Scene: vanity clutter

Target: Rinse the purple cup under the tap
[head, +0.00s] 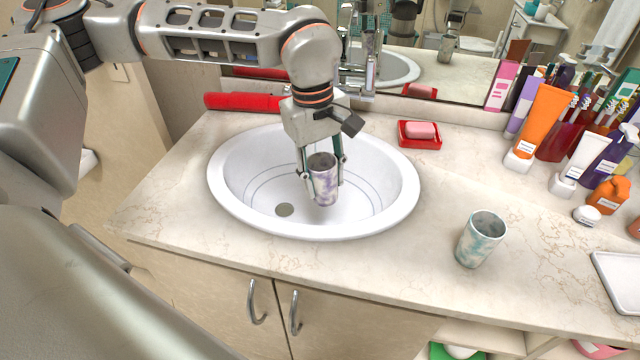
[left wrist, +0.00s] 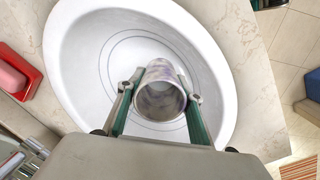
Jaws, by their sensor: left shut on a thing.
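The purple cup (head: 323,180) is white with purple marbling and hangs upright over the sink (head: 235,205). My left gripper (head: 322,178) is shut on it, with one finger on each side. In the left wrist view the cup (left wrist: 162,98) sits between the two fingers of the gripper (left wrist: 160,100), its open mouth towards the camera and the white basin around it. The tap (head: 360,72) stands behind the sink, partly hidden by my left arm and gripper. I cannot tell whether water runs. My right gripper is not in view.
A teal marbled cup (head: 481,240) stands on the counter (head: 430,255) right of the sink. A red soap dish with pink soap (head: 420,132) lies behind right. A red rolled item (head: 245,102) lies behind left. Several tubes and bottles crowd the far right. A mirror backs the counter.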

